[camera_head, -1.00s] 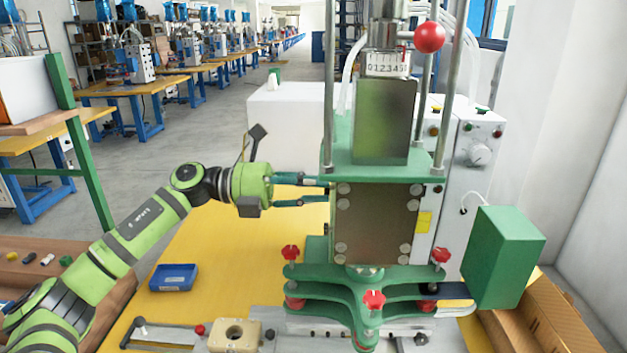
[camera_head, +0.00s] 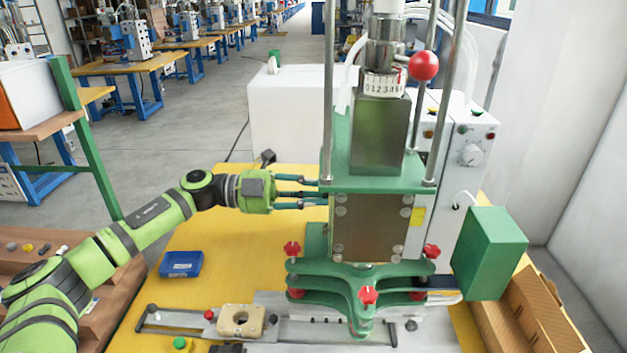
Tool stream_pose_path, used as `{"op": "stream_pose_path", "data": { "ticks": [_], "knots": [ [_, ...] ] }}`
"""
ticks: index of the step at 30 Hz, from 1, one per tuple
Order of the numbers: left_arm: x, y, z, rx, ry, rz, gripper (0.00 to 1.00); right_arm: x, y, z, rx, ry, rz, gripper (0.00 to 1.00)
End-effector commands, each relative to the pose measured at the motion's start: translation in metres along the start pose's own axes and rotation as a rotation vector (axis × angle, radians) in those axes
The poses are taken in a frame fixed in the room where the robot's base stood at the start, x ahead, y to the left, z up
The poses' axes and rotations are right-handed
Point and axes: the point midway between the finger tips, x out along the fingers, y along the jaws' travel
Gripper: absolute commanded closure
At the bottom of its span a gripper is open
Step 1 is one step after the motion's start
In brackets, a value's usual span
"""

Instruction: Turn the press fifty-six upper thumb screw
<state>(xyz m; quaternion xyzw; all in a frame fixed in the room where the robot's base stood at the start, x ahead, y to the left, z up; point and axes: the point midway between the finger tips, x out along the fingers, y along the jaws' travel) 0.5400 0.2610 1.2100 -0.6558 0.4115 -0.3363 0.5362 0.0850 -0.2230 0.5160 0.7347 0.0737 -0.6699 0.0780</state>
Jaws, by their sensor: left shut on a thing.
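The press (camera_head: 370,140) stands at the centre, with a green upper plate and a brown metal face block below it. My right gripper is not in view.
A blue tray (camera_head: 181,264) lies on the yellow table (camera_head: 215,230). A beige fixture block (camera_head: 241,320) is on a rail at the front. A green box (camera_head: 488,253) juts out at right, above an open cardboard box (camera_head: 540,312). A red ball handle (camera_head: 424,66) stands high.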

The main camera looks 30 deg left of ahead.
Motion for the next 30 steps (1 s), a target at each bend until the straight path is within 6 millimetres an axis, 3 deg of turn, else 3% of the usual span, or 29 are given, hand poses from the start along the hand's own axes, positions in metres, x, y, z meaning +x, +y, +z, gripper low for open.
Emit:
{"op": "stream_pose_path", "data": {
  "ticks": [3, 12, 30],
  "knots": [
    [0.0, -0.005, 0.0, -0.103, -0.002, -0.002, 1.0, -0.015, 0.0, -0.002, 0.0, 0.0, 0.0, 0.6],
    [0.0, -0.003, 0.0, -0.306, -0.002, -0.002, 1.0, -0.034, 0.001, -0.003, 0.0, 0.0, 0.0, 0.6],
    [0.0, -0.001, 0.0, -0.423, 0.0, -0.003, 1.0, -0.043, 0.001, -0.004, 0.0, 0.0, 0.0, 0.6]
  ]
}}
